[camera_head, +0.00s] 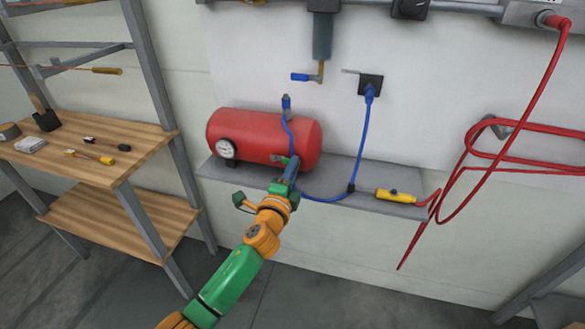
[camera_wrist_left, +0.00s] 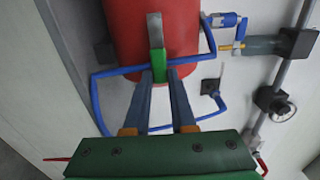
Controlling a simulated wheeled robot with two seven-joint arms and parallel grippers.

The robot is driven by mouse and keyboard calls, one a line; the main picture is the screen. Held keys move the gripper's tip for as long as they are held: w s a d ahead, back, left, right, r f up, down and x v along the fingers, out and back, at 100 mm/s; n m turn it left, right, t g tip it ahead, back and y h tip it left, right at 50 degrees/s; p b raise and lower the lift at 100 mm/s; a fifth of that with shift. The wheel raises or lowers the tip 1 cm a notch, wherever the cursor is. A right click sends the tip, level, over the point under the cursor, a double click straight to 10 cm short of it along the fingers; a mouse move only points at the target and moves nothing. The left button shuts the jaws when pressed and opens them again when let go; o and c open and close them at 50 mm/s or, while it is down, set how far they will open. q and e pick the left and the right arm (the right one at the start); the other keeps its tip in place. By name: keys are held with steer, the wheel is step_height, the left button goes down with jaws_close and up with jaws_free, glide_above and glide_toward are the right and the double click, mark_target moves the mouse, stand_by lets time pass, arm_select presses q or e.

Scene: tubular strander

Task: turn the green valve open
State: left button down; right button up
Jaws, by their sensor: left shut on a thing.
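The green valve (camera_head: 280,159) is a small green handle low on the right part of the red tank (camera_head: 250,132), which lies on a grey wall shelf. In the left wrist view the green valve (camera_wrist_left: 156,62) sits between the two blue fingertips, with a grey metal strip beyond it. My left gripper (camera_head: 290,170) reaches up from below, in front of the tank, and is shut on the valve. Its fingers show in the left wrist view (camera_wrist_left: 159,76). The fingers partly hide the valve in the head view. My right gripper is not in view.
A blue hose (camera_head: 363,145) loops behind and beside my gripper. A round gauge (camera_head: 226,149) is on the tank's left end. A yellow-handled tool (camera_head: 395,196) lies on the shelf's right end, and a red hose (camera_head: 495,172) hangs right. Wooden shelving (camera_head: 85,155) stands left.

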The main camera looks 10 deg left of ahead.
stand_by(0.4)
arm_select(q)
steer(key=c, duration=0.7)
jaws_free()
steer(key=shift+f, duration=0.1)
steer(key=shift+c, duration=0.2)
steer(key=s, duration=0.7)
steer(key=shift+a+p, duration=0.15)
steer(key=shift+p, duration=0.15)
